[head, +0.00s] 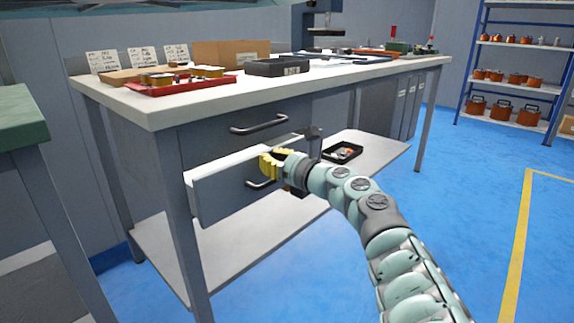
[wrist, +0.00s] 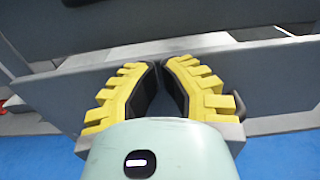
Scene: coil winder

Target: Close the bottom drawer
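The bottom drawer (head: 222,196) of the workbench is pulled out, with its grey front standing clear of the bench and its pale top edge showing. Its dark bar handle (head: 260,184) is partly hidden by my gripper. My gripper (head: 268,163), with yellow ridged fingers, is at the upper part of the drawer front, above the handle. The drawer front (wrist: 75,88) crosses behind the fingers there. I cannot tell whether the fingertips touch it.
The upper drawer (head: 235,128) is closed. The benchtop (head: 165,112) holds a red tray (head: 180,87) and a black tray (head: 277,68). A small black bin (head: 343,152) sits on the lower shelf (head: 377,147). A green-topped table (head: 20,125) stands at left. Blue floor is free at right.

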